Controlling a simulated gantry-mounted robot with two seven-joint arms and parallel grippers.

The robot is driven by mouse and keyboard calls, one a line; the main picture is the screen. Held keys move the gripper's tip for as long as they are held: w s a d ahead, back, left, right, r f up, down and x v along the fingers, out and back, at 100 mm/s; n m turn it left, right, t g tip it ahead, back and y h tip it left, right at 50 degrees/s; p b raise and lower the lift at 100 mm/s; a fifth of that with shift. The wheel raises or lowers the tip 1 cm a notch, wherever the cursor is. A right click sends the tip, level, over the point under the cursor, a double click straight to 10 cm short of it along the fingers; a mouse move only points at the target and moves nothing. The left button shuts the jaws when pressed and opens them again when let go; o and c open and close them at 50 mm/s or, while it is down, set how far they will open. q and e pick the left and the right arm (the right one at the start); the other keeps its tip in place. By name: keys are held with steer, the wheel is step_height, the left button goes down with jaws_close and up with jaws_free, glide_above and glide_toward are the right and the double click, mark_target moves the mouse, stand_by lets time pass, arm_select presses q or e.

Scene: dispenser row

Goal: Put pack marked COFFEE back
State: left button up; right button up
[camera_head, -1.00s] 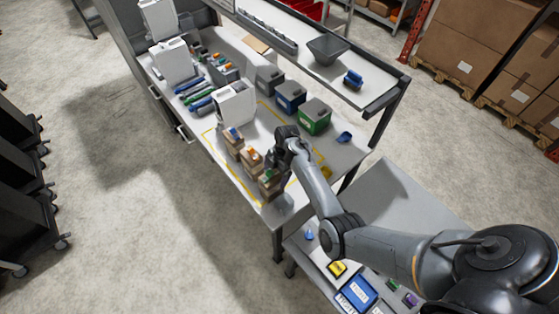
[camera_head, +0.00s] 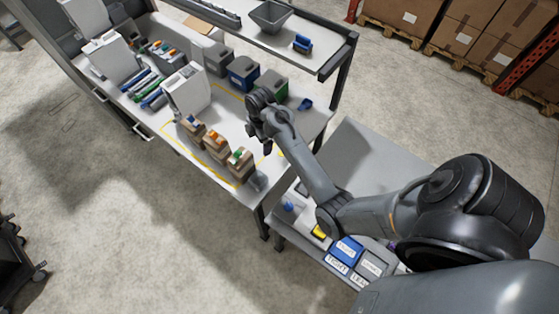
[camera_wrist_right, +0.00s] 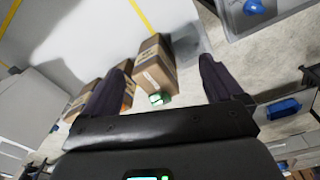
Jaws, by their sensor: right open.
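Three brown packs stand upright in a row on the bench: one with a blue piece (camera_head: 193,130), one with an orange piece (camera_head: 215,146) and one with a green piece (camera_head: 241,167). Their lettering is too small to read, so I cannot tell which says COFFEE. My right gripper (camera_head: 259,142) is open and empty, above the bench beyond the green-piece pack. In the right wrist view, that pack (camera_wrist_right: 156,68) shows between the open fingers but apart from them. The orange-piece pack (camera_wrist_right: 128,92) is partly behind the left finger. My left gripper is not in view.
A white dispenser (camera_head: 187,92) stands behind the packs. Grey, blue (camera_head: 243,74) and green (camera_head: 273,86) bins line the bench's back. A clear container (camera_head: 257,181) stands beside the green-piece pack. A lower side table holds labelled trays (camera_head: 347,250).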

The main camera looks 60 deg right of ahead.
steer(key=s+a+r+m+t, duration=0.3)
steer(key=s+a+m, duration=0.7)
steer(key=s+a, duration=0.8)
steer(key=s+r, duration=0.1)
steer(key=s, duration=0.1)
steer(key=shift+s+m, duration=0.35)
steer(key=shift+m, duration=0.05)
step_height(320, 180, up, 2)
steer(key=shift+r+p, duration=0.1)
steer(key=shift+p, duration=0.95)
